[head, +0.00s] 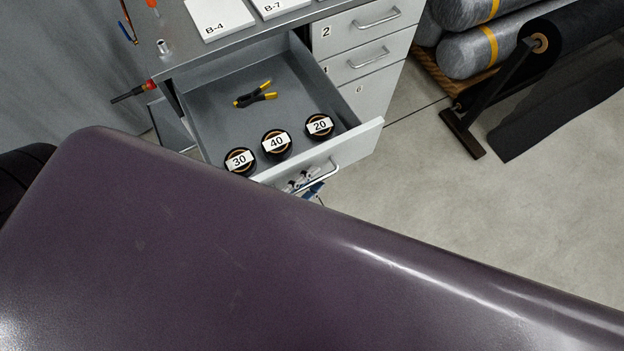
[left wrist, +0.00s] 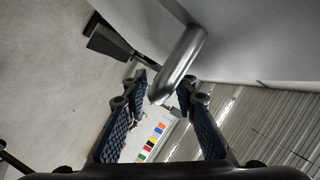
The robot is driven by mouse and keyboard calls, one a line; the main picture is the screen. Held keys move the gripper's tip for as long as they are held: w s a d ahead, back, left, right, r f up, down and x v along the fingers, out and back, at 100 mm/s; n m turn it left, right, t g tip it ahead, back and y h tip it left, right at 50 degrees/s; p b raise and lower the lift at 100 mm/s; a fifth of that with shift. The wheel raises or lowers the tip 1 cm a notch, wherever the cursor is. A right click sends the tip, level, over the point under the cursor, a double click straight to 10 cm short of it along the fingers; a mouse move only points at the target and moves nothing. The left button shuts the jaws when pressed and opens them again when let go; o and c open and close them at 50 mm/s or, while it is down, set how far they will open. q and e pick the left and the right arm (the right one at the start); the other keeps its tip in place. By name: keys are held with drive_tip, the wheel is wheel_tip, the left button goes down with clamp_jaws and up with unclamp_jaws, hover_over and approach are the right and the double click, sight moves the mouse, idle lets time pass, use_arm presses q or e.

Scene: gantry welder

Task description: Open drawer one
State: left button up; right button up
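An open drawer (head: 215,95) is pulled far out of the grey cabinet, left of the numbered drawer fronts in the head view. Its front (head: 357,147) carries a bar handle (head: 318,179), and any number on it is out of sight. My left gripper (head: 304,183) is at the open drawer's handle, partly hidden. In the left wrist view, the handle (left wrist: 182,62) reaches between the spread fingertips of the left gripper (left wrist: 163,82), with a gap visible. My right gripper is not in view.
Grey rolls (head: 490,45) and a black roll on a stand (head: 570,45) lie right. Floor between is clear. The head view's lower half is blocked.

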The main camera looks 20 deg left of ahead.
use_arm(q)
drive_tip(key=v, duration=1.2)
idle(0.3)
